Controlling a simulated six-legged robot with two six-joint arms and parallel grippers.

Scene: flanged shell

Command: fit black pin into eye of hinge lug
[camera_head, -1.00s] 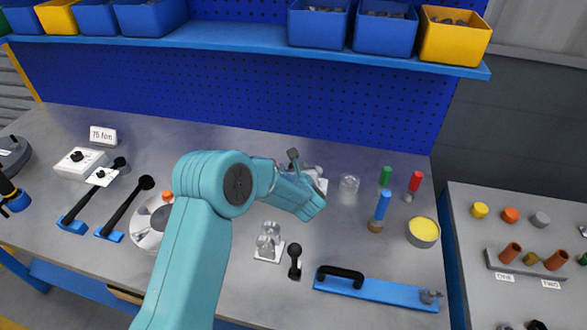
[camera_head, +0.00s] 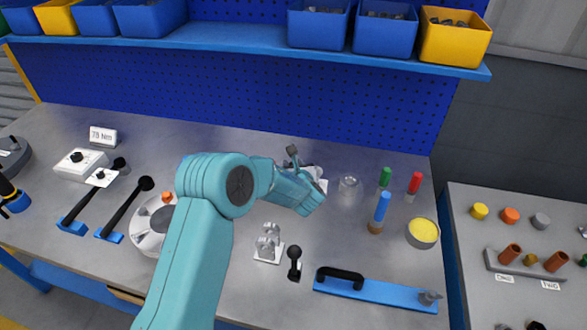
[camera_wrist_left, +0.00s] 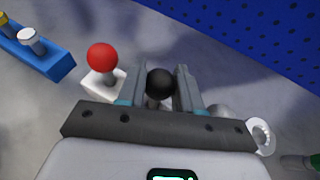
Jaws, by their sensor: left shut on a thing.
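The black pin shows as a black ball head (camera_wrist_left: 160,83) between my left gripper's fingers in the wrist view. My left gripper (camera_head: 312,196) is shut on it, over the back middle of the bench. The pin's shank is mostly hidden, so I cannot tell whether its tip is in an eye. A white plate with grey metal parts (camera_head: 317,175), possibly the hinge lug, is partly hidden by the gripper. A rounded metal part (camera_wrist_left: 220,111) shows just right of the fingers in the wrist view. My right gripper is not in view.
A red-headed pin (camera_wrist_left: 102,58) stands in a white block left of the fingers. Another metal lug pair (camera_head: 268,243) and a black-knobbed piece (camera_head: 294,262) stand in front. The blue pegboard (camera_head: 250,95) closes the back.

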